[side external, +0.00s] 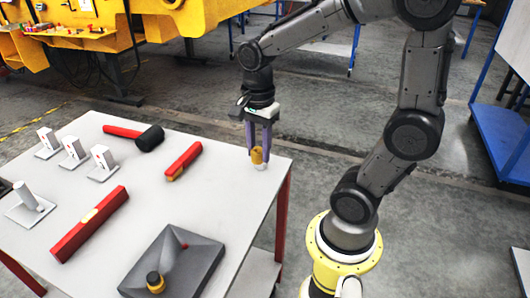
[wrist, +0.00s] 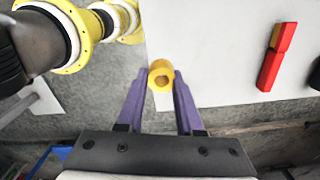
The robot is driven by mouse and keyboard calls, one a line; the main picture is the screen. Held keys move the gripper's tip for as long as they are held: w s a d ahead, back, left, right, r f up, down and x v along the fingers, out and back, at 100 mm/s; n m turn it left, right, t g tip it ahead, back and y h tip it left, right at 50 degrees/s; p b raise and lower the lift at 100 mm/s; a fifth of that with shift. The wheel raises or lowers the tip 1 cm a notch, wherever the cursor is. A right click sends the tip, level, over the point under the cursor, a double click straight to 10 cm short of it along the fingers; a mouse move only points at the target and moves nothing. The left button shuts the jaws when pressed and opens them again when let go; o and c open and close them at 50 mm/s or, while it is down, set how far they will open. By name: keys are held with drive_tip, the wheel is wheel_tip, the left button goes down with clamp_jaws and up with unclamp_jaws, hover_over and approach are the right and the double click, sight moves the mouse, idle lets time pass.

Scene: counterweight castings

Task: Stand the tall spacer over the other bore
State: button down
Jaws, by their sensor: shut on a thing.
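My gripper (side external: 258,152) has its purple fingers pointing down near the table's right corner. It is shut on a yellow spacer (side external: 257,156), a hollow cylinder with something pale at its lower end. In the wrist view the spacer (wrist: 161,80) sits between the fingertips, its round opening showing. I cannot tell whether its lower end touches the table. The grey casting (side external: 205,258), with sloped faces, lies at the table's front right, apart from my gripper. A yellow piece with a dark top (side external: 155,282) stands on its front part. A small reddish spot (side external: 183,246) marks its middle, perhaps a bore.
Several white blocks (side external: 73,150) stand at left. The tabletop between brush and casting is clear.

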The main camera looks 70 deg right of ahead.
drive_tip(key=w+a+f+n, duration=0.1)
drive_tip(key=w+a+n, duration=0.1)
drive_tip(key=a, duration=0.4)
drive_tip(key=w+a+f+n, duration=0.2)
drive_tip(key=w+a, duration=0.2)
drive_tip(key=a, duration=0.3)
drive_tip(key=w+a+f+n, duration=0.1)
drive_tip(key=w+a+n, duration=0.1)
drive_tip(key=a, duration=0.5)
drive_tip(key=shift+w+a+f, duration=0.1)
drive_tip(key=shift+w+f, duration=0.15)
drive_tip(key=shift+w, duration=0.3)
drive_tip(key=shift+s+a+f+n, duration=0.1)
drive_tip(key=shift+s+a+n, duration=0.15)
drive_tip(key=shift+a, duration=0.2)
drive_tip(key=shift+f, duration=0.1)
drive_tip(key=shift+f, duration=2.5)
drive_tip(key=shift+f, duration=0.4)
